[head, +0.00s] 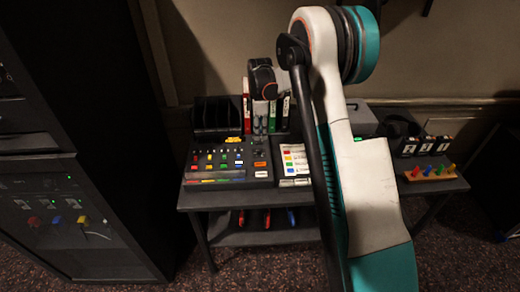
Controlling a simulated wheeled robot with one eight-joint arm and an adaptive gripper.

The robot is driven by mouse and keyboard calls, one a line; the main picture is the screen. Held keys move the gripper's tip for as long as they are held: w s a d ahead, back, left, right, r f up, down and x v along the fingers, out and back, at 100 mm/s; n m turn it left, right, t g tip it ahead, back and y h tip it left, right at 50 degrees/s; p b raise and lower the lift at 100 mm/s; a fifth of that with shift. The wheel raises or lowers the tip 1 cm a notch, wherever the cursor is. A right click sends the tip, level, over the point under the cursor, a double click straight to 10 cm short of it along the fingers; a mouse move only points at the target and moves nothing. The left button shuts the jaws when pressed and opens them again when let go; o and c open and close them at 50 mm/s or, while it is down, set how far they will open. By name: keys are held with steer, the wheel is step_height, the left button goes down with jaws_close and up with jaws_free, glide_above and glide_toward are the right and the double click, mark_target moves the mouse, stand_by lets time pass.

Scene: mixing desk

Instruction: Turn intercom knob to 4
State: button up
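No intercom knob can be made out for certain, and its setting cannot be read. A mixing console (228,163) with coloured buttons and sliders sits on the left part of the desk (262,197). My arm crosses the middle of the view and hides part of the desk. My gripper (264,128) hangs from the wrist at the back of the desk, behind the console and in front of upright binders. It is small and dark, its fingers are hard to separate from the background, and nothing is clearly seen in it.
Red-and-white binders (247,107) and a black organiser (213,118) stand behind the console. A panel with coloured labels (294,160) is beside it. A wooden block with coloured pegs (430,173) lies at right. A black rack (60,130) stands at left.

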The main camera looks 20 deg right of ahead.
mark_target(260, 150)
step_height(260, 150, down, 10)
steer(key=shift+r+b, duration=0.15)
steer(key=shift+b, duration=1.05)
jaws_close()
